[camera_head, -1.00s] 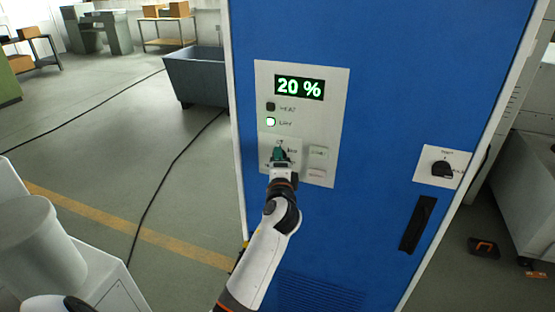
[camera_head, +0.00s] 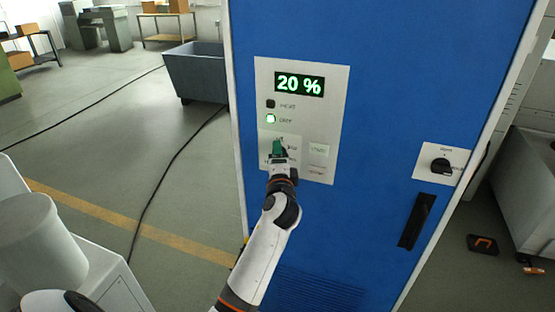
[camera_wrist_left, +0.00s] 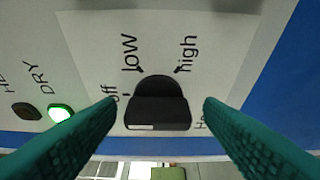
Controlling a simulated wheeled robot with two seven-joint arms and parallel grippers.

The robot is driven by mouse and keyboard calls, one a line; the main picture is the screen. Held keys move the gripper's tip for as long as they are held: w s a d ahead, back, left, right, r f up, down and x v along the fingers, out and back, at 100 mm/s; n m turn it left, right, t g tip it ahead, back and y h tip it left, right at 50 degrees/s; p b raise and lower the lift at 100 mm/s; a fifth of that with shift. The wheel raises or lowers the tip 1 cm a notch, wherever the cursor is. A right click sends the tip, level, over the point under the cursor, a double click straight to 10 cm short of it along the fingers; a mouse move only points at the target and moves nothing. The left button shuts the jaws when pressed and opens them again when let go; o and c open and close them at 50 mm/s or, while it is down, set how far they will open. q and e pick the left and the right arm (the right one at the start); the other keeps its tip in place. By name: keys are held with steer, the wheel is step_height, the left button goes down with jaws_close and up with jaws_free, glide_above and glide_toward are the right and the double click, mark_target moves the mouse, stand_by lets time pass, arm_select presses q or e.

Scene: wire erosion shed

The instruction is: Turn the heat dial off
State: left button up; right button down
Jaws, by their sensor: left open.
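My left gripper (camera_head: 279,148) is open at the lower left of the light control panel (camera_head: 330,110) on the blue cabinet. In the left wrist view, a black dial (camera_wrist_left: 157,103) sits between its two green fingers (camera_wrist_left: 160,128), with visible gaps on both sides. The dial is surrounded by the words off, low and high. Another label at its right is mostly hidden by a finger. A white mark shows at the left of the dial's grip bar. In the head view the gripper hides this dial. My right gripper is not in view.
The display (camera_head: 299,85) reads 20 %. The heat lamp (camera_head: 270,104) is dark and the dry lamp (camera_head: 270,119) glows green. Another black knob (camera_head: 441,166) sits on a plate at right, above a black handle (camera_head: 416,221). Two buttons lie right of my gripper.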

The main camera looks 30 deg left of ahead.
arm_select(q)
steer(key=b+v, duration=0.3)
steer(key=v, duration=0.9)
steer(key=shift+b, duration=0.3)
steer(key=shift+f, duration=0.15)
